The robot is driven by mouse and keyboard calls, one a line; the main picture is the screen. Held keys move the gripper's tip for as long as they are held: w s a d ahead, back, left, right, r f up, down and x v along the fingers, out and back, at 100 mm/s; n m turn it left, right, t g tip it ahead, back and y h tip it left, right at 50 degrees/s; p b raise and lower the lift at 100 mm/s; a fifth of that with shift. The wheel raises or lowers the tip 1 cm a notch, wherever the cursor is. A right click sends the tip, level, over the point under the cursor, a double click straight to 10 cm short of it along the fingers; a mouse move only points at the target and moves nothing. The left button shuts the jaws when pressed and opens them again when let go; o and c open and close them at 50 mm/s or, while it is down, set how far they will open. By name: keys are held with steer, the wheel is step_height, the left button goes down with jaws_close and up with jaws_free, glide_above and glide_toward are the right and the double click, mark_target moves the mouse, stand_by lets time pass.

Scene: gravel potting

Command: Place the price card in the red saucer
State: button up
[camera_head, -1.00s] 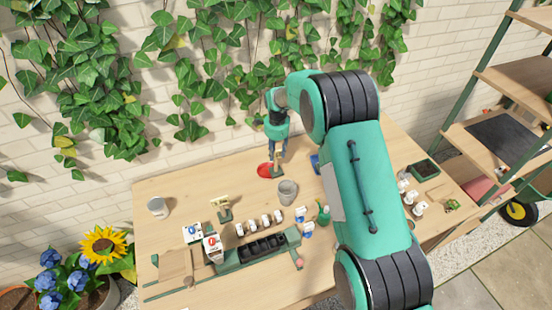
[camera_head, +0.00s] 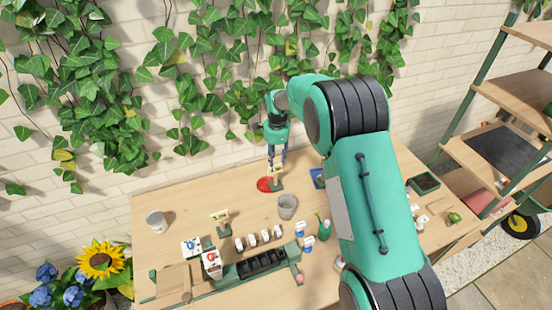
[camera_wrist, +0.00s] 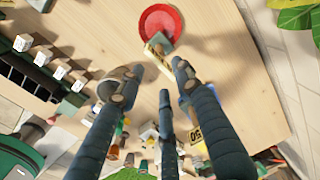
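The red saucer (camera_head: 264,185) lies on the bench near the wall; it also shows at the top of the wrist view (camera_wrist: 160,14). A pale price card (camera_head: 275,172) on a grey-green base stands at the saucer's right edge. In the wrist view the card (camera_wrist: 157,62) and its base overlap the saucer's rim; I cannot tell whether the base rests on the rim or beside it. My gripper (camera_head: 277,160) is just above the card, fingers pointing down. In the wrist view its fingers (camera_wrist: 152,82) are spread with nothing clasped between them.
A second card on a stand (camera_head: 221,222) is at the left. A grey pot (camera_head: 287,207) stands in front of the saucer. A black cell tray (camera_head: 262,262) and several small white-labelled blocks fill the front. A blue item (camera_head: 318,178) lies to the right.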

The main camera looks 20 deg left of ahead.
stand_by(0.4)
steer(key=d+r+n+t, duration=0.1)
steer(key=d+r+n, duration=0.1)
steer(key=d+r, duration=1.4)
steer(key=s+d+r+n+t, duration=0.1)
steer(key=s+d+r, duration=0.4)
steer(key=d+r, duration=0.25)
steer(key=s+d+r+n, duration=0.1)
steer(key=s+d+r, duration=0.3)
steer(key=d+r, duration=0.4)
steer(key=s+d+r+n+t, duration=0.1)
steer(key=s+d+r, duration=0.3)
steer(key=s+d, duration=0.35)
steer(key=s+d+r+n+t, duration=0.1)
steer(key=s+d+r, duration=0.4)
steer(key=s+d, duration=0.3)
steer(key=s+d+f+n, duration=0.1)
steer(key=s+d+f, duration=0.1)
steer(key=s, duration=0.7)
steer(key=s+d+f+n+t, duration=0.1)
steer(key=s+d+n, duration=0.1)
steer(key=s+d, duration=0.3)
steer(key=s, duration=0.4)
steer(key=shift+s+d+f, duration=0.2)
steer(key=shift+f, duration=0.15)
